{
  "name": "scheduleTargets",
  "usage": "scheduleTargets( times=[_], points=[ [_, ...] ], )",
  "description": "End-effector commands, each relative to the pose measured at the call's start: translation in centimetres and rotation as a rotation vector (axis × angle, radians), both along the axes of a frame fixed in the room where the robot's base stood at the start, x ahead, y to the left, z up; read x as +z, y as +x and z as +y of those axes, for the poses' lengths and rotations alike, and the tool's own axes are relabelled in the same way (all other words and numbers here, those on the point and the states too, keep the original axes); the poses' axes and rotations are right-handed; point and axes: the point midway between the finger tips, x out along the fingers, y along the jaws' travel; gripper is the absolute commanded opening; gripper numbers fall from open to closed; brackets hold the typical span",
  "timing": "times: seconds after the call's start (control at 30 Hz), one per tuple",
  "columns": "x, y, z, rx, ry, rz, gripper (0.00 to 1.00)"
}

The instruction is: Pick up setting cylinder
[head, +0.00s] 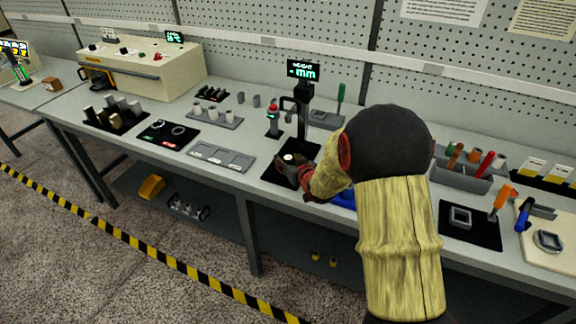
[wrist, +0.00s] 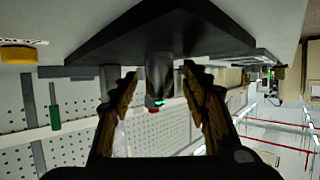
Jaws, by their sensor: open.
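The setting cylinder (wrist: 160,76) looks like a grey metal cylinder in the wrist view, which appears upside down. It stands on the black base (wrist: 160,35) of the height gauge. My gripper (wrist: 160,70) is open, with one finger on either side of the cylinder. I cannot tell whether either finger touches it. In the head view my gripper (head: 292,170) is low at the gauge base, and a small pale round top (head: 289,157) shows between its fingers. The height gauge (head: 302,112) stands just behind, with a green "mm" display (head: 303,71) on top.
A grey tray (head: 222,157) lies left of the gauge base. My arm hides part of the bench right of the gauge. A tool bin (head: 462,178) stands farther right.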

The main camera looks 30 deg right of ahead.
Motion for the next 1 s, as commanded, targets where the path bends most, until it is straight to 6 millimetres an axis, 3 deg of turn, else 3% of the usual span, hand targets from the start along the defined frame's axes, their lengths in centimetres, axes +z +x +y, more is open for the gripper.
scheduleTargets(
  times=[0.23, 1.0],
  points=[
    [0.02, 0.11, 0.0, 0.0, 0.0, 0.0, 0.46],
    [-0.01, 0.07, 0.01, 0.0, 0.0, 0.0, 0.02]
  ],
)
